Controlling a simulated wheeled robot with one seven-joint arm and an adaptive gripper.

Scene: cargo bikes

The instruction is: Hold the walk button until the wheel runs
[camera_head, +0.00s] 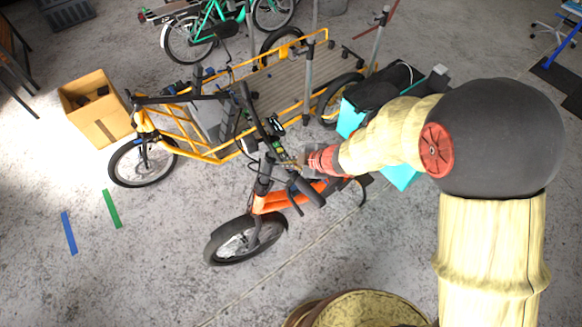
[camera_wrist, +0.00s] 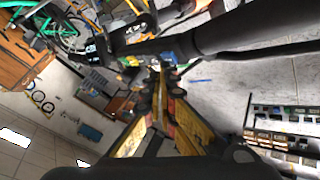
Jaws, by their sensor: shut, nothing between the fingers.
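An orange cargo bike (camera_head: 285,200) stands upright in the middle of the head view, its front wheel (camera_head: 247,240) on the concrete floor. My gripper (camera_head: 299,164) is at its handlebar, beside the grip. In the wrist view my gripper (camera_wrist: 163,75) is shut, with its tips close to a control pod with small coloured parts (camera_wrist: 150,48) on the dark handlebar (camera_wrist: 230,33). I cannot tell whether the tips touch the pod. The walk button itself is too small to make out and may be hidden by the fingers. I cannot tell whether the wheel turns.
A yellow cargo bike (camera_head: 190,145) with a flat bed stands just behind the orange one. A cardboard box (camera_head: 98,108) sits at the left, and a teal bike (camera_head: 205,30) is at the back. The floor at front left is clear, with blue and green tape strips.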

